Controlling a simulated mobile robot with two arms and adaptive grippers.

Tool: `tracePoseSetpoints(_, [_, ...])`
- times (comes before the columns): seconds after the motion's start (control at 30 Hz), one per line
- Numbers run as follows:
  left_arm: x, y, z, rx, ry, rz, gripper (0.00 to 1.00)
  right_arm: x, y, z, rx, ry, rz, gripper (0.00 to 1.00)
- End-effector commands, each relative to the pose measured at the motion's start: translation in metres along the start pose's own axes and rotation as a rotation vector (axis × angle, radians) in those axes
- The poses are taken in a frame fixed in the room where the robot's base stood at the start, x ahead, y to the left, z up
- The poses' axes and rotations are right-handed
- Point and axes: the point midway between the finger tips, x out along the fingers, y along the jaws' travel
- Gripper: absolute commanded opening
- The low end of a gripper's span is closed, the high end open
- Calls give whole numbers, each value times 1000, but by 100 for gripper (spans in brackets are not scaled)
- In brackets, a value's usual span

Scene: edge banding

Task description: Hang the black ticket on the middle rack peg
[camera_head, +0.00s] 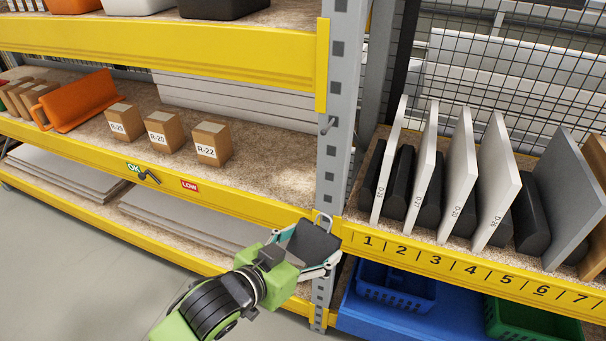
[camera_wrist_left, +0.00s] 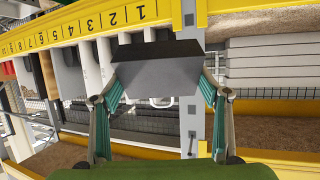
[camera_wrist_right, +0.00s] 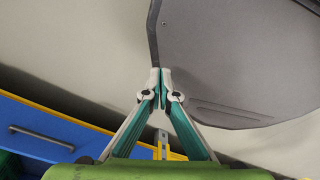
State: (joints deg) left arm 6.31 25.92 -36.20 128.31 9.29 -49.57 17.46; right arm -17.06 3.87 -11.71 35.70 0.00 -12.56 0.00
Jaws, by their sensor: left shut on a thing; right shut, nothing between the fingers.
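The black ticket (camera_head: 313,244) is gripped in my left gripper (camera_head: 309,248), in front of the grey rack upright (camera_head: 331,165). A light metal loop (camera_head: 322,221) stands up at its top edge. In the left wrist view the black ticket (camera_wrist_left: 155,75) spans between both fingers and covers part of the shelf behind. A small metal peg (camera_head: 326,124) sticks out of the upright, well above the ticket and apart from it. My right gripper (camera_wrist_right: 160,78) is shut and empty, seen only in the right wrist view.
Boxes labelled R-25, R-20 and R-22 (camera_head: 212,144) stand on the left shelf, beside an orange holder (camera_head: 80,100). White boards (camera_head: 457,165) stand in black slots above numbers on the right. A blue bin (camera_head: 396,287) sits below. Yellow beams flank the upright.

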Motion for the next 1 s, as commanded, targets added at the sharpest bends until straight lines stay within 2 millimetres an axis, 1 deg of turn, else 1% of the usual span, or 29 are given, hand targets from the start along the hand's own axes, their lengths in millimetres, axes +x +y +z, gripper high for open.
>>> tracePoseSetpoints(0.03, [0, -3, -13, 2, 63, 13, 55, -4, 3, 0, -1, -1, 3, 0])
tracePoseSetpoints(0.17, [-3, -10, -54, 9, 245, 42, 55, -10, 10, 2, -3, -4, 11, 0])
tracePoseSetpoints(0.27, [-11, -18, -88, 5, 377, 41, 55, -14, 14, 3, -2, -6, 15, 0])
tracePoseSetpoints(0.3, [-17, -22, -103, 0, 430, 32, 55, -17, 14, 3, -2, -6, 16, 0])
tracePoseSetpoints(0.4, [-29, -28, -127, -7, 518, 3, 55, -19, 15, 3, -1, -6, 17, 0])
tracePoseSetpoints(0.5, [-36, -33, -139, -7, 559, -21, 55, -20, 15, 3, -1, -7, 17, 0])
tracePoseSetpoints(0.63, [-37, -35, -143, -6, 575, -31, 55, -19, 14, 4, -1, -8, 16, 0])
tracePoseSetpoints(1.0, [-19, -40, -148, -5, 574, -30, 55, -10, 11, 6, 0, -10, 13, 0])
